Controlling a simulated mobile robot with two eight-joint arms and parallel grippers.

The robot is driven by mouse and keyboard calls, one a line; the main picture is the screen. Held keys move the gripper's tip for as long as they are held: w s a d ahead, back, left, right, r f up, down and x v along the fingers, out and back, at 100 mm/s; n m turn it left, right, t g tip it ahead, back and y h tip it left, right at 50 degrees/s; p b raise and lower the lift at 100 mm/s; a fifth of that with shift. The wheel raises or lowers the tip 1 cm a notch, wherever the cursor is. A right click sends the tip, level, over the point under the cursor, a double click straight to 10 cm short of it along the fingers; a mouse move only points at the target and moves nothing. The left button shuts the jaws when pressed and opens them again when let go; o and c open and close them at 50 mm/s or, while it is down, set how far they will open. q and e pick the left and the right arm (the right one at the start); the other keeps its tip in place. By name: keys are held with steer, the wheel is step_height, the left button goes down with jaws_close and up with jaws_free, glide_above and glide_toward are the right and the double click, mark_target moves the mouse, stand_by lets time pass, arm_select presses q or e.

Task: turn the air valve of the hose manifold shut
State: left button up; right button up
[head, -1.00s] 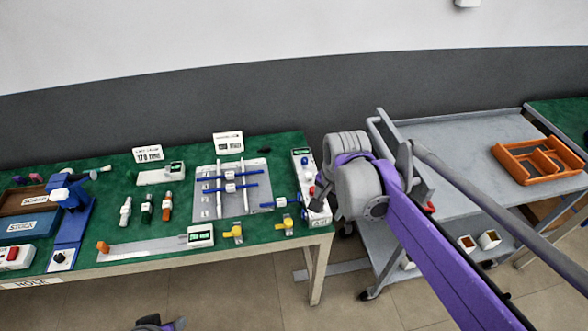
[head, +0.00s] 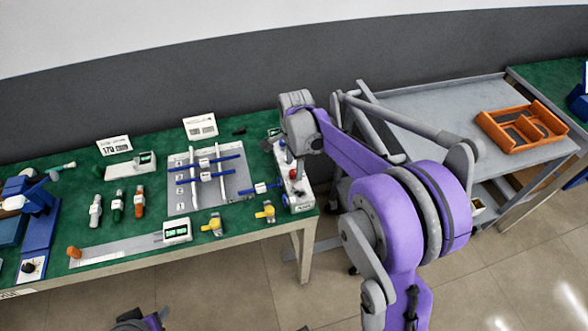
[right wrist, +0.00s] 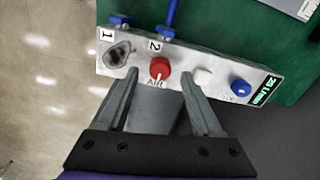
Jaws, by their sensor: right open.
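The hose manifold (head: 297,203) is a pale block at the right end of the green table. In the right wrist view its face (right wrist: 210,63) carries a red knob marked AIR, the air valve (right wrist: 159,68), with a white knob and a blue knob to the right. Ports marked 1 and 2 are at its left; a blue hose plug is at port 2. My right gripper (right wrist: 159,65) is open and empty, its fingertips on either side of the red knob in the picture. I cannot tell whether they touch it.
A green flow display (right wrist: 264,90) sits at the manifold's right end. Yellow valves (head: 265,212) stand left of the manifold near the table's front edge. A grey cart (head: 430,105) with an orange tray (head: 492,121) is to the right.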

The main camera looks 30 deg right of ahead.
steer(key=shift+f, duration=1)
jaws_close()
